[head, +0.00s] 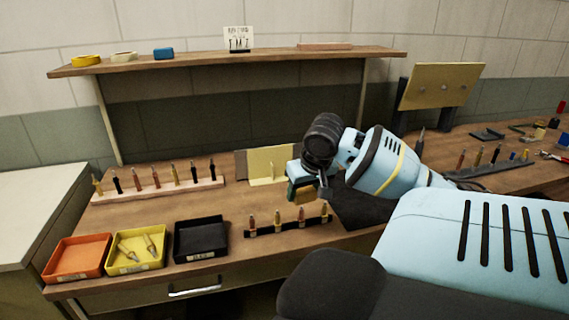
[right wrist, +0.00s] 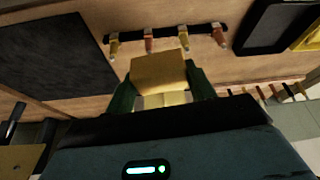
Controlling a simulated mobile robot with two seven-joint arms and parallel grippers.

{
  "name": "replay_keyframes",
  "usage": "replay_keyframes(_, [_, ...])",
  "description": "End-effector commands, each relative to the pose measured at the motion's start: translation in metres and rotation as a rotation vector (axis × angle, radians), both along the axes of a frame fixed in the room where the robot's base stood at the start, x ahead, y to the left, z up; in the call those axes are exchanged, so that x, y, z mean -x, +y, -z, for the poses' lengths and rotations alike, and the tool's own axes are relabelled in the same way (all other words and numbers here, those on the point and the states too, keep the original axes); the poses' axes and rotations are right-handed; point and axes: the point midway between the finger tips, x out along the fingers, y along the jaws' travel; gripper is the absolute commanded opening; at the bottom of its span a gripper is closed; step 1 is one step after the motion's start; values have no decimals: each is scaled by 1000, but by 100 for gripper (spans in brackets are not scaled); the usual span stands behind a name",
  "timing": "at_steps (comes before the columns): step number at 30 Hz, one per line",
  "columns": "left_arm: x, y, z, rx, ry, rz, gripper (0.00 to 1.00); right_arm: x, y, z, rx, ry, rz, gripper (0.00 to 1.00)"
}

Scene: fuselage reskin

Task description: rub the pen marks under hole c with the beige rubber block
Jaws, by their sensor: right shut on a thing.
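My right gripper (head: 304,186) is over the middle of the bench, behind the short row of coloured-collar pieces. In the right wrist view its two green fingers (right wrist: 160,88) are shut on the beige rubber block (right wrist: 158,72), which sticks out past the fingertips. A tan panel (head: 440,86) with several dark spots stands on a black stand at the right, away from the gripper. I cannot make out hole letters or pen marks. My left gripper is not in view.
A black strip holding several pointed pieces (head: 289,229) lies in front of the gripper. Orange (head: 53,276), yellow (head: 114,268) and black (head: 178,252) trays stand front left. A wooden rack (head: 148,192) stands behind them. A shelf (head: 230,58) spans the back.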

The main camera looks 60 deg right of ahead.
Motion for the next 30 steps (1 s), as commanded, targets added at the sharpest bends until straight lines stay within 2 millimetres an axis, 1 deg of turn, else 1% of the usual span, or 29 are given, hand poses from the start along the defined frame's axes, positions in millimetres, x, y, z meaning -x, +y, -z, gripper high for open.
replay_keyframes(1, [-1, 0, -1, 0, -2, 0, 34, 3, 2, 9, 0, 4, -10, 36])
replay_keyframes(5, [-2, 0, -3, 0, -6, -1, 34, 8, 9, 34, -2, 5, -40, 36])
replay_keyframes(6, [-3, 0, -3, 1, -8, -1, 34, 11, 14, 47, -4, 7, -56, 36])
replay_keyframes(8, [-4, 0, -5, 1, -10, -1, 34, 14, 22, 63, -7, 3, -79, 36])
replay_keyframes(10, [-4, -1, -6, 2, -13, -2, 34, 17, 32, 82, -8, 0, -108, 36])
replay_keyframes(14, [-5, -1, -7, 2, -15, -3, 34, 21, 52, 110, -8, -2, -157, 36])
replay_keyframes(17, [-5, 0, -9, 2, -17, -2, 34, 25, 73, 132, -9, -4, -200, 36])
replay_keyframes(20, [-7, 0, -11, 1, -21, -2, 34, 30, 102, 155, -12, -6, -252, 36])
replay_keyframes(23, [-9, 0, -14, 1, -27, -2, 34, 34, 142, 176, -14, -8, -316, 36])
replay_keyframes(24, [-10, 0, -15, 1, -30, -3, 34, 35, 159, 183, -15, -9, -344, 36])
replay_keyframes(26, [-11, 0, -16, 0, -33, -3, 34, 36, 186, 191, -14, -11, -382, 36])
replay_keyframes(27, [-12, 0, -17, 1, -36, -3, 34, 37, 204, 194, -14, -10, -405, 36])
replay_keyframes(29, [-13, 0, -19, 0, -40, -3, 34, 38, 230, 197, -14, -11, -437, 36])
replay_keyframes(30, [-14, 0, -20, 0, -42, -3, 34, 38, 247, 197, -12, -12, -457, 36])
